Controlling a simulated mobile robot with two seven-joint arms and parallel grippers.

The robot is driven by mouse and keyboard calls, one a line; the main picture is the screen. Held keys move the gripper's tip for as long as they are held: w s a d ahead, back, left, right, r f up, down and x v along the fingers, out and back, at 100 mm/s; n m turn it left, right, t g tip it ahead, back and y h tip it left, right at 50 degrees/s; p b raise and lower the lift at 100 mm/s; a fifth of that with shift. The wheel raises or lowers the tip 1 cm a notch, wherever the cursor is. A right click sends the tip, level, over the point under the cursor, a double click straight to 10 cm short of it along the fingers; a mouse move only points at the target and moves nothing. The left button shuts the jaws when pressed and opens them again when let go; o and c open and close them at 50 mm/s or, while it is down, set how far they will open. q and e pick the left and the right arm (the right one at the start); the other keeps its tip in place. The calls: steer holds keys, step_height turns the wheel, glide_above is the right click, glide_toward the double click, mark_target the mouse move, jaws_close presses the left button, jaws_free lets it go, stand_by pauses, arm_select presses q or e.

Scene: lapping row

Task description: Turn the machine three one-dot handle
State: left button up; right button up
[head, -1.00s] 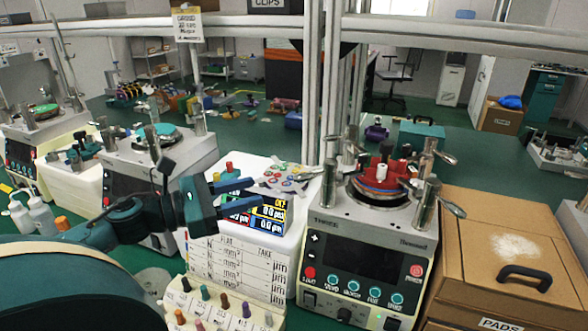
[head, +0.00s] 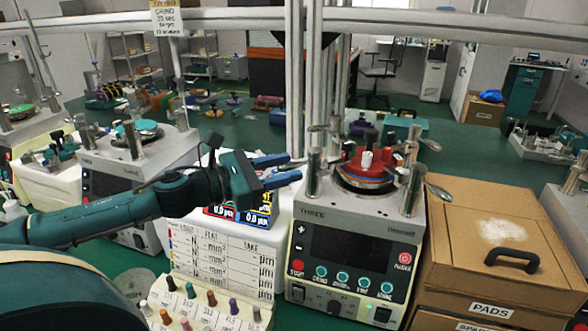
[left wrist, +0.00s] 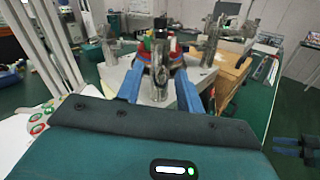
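Machine three (head: 345,225), a light grey box with a dark screen, stands right of centre in the head view. Its top carries a red plate (head: 366,162) ringed by metal posts with lever handles. The dots on the handles are too small to read. My left gripper (head: 296,166) is open and empty, its blue fingertips just left of the near-left post (head: 314,172). In the left wrist view, a metal post (left wrist: 160,72) shows between the open fingers, apart from both. My right gripper (left wrist: 288,147) seems to show small at the right edge there, its fingers apart.
A cardboard box (head: 470,235) with a black handle stands right of machine three. A white chart stand (head: 225,250) and a rack of coloured pegs (head: 200,310) stand left of it. Upright metal poles (head: 297,90) rise behind. Another machine (head: 140,155) stands further left.

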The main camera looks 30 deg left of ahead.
mark_target(304, 163)
arm_select(q)
steer(key=shift+w+d+r+p, duration=0.1)
steer(key=shift+w+d+p, duration=0.2)
steer(key=shift+w, duration=0.2)
steer(key=shift+w+d, duration=0.4)
steer(key=shift+w, duration=0.2)
steer(key=shift+c, duration=0.3)
jaws_close()
